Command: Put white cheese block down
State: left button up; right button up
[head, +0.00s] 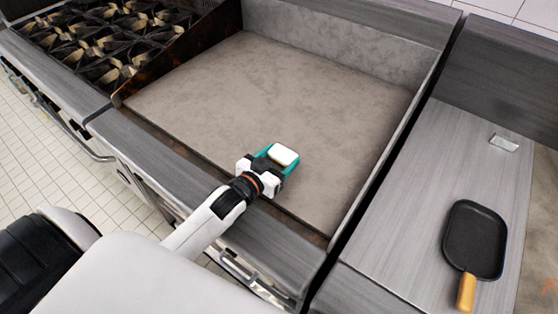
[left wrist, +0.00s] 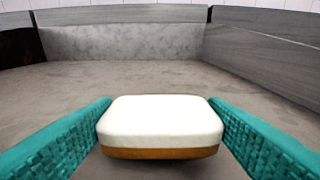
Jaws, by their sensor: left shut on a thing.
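The white cheese block (head: 283,155) is a small rounded slab, held between the teal fingers of my left gripper (head: 276,160). In the left wrist view the cheese block (left wrist: 160,122) has a white top and a brown lower layer. The teal fingers of the left gripper (left wrist: 160,130) press on its left and right sides. The gripper is over the near part of the flat griddle (head: 270,85). I cannot tell whether the block touches the griddle surface. My right gripper is not in view.
A burner stove (head: 105,40) with black grates stands at the upper left. Raised walls border the griddle. On the grey counter (head: 415,190) at the right lie a black pan (head: 474,238) with a wooden handle and a small pale object (head: 503,143). Most of the griddle is clear.

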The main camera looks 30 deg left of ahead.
pick_arm(q)
jog(key=shift+f, duration=0.75)
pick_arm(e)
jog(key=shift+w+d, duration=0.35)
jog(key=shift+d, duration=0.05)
pick_arm(q)
jog(key=shift+f, duration=0.2)
jog(key=o, duration=1.1)
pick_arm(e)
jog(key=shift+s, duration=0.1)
